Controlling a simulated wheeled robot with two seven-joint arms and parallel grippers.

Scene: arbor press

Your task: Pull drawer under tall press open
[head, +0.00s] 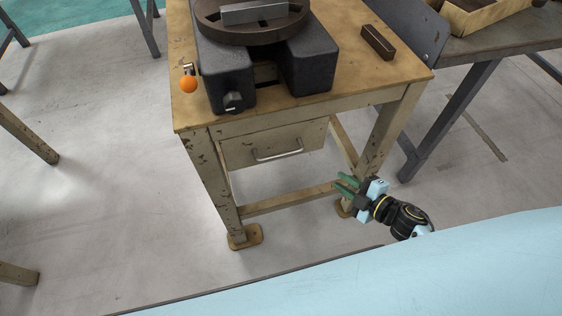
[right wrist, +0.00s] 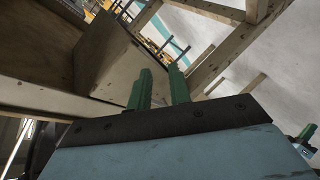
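The drawer (head: 250,149) hangs beneath the wooden press table. Its worn beige front carries a metal bar handle (head: 278,153), and it looks shut. The dark press (head: 228,72) stands on the tabletop above it. My right gripper (head: 346,183), with green fingers, is below and to the right of the handle in the head view, near the table's right front leg. It is open and empty, apart from the handle. The right wrist view shows its two fingers (right wrist: 160,90) spread, with a beige panel (right wrist: 105,60), probably the drawer, beyond them. I cannot make out the handle there. My left gripper is out of view.
The press table's right front leg (head: 384,137) and low crossbar (head: 290,199) are close to my right gripper. An orange knob (head: 187,84) and a dark bar (head: 378,42) are at the tabletop. Another table (head: 497,40) stands at right. Floor before the drawer is clear.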

